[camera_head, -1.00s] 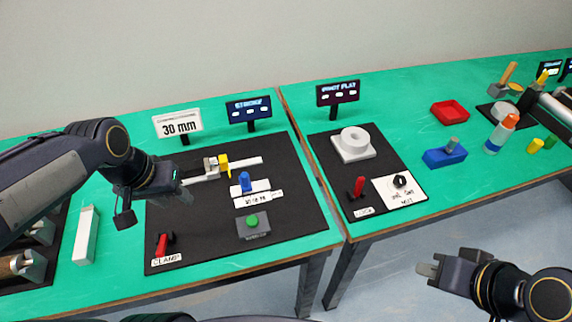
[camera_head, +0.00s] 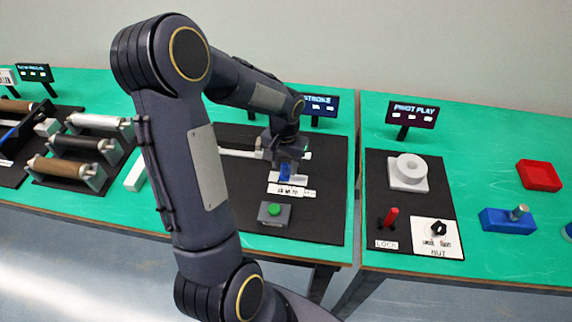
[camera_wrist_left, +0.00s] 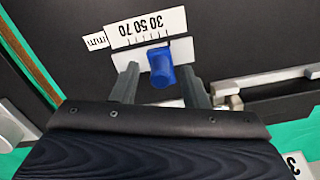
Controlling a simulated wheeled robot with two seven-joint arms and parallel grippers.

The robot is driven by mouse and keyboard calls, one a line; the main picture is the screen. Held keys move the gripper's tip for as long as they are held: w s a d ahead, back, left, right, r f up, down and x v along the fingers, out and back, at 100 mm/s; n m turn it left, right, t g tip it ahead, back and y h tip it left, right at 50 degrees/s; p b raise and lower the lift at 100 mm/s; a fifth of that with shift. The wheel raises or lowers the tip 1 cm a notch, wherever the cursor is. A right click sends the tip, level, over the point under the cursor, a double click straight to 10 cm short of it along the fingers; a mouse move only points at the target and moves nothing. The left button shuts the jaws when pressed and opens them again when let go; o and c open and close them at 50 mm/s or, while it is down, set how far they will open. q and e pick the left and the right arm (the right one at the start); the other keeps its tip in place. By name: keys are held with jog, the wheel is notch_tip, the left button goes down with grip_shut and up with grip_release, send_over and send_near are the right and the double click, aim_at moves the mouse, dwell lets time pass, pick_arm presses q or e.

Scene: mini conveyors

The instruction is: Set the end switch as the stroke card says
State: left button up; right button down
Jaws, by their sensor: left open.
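The blue end switch (camera_head: 286,174) stands on its white slotted plate on the stroke station's black mat (camera_head: 325,215). In the left wrist view the switch (camera_wrist_left: 161,68) is between the two fingers of my left gripper (camera_wrist_left: 160,74), with gaps visible beside it. The gripper (camera_head: 288,165) is open and low over the switch. The 30 50 70 mm scale (camera_wrist_left: 147,28) appears upside down beside it; I cannot tell the exact mark. The stroke card is hidden in the head view; only a corner of a white card (camera_wrist_left: 296,166) shows in the wrist view. My right gripper is out of view.
A grey box with a green button (camera_head: 274,210) sits in front of the scale. The stroke sign (camera_head: 320,105) stands behind. My left arm covers the station's left part. The pivot play station (camera_head: 410,225) is on the table to the right, across a narrow gap.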

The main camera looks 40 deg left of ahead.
pick_arm(q)
jog(key=shift+f, duration=0.55)
grip_shut()
jog(key=shift+w+d+f+b, duration=0.1)
jog(key=shift+w+d+b, duration=0.1)
jog(key=shift+d+b, duration=0.2)
grip_release()
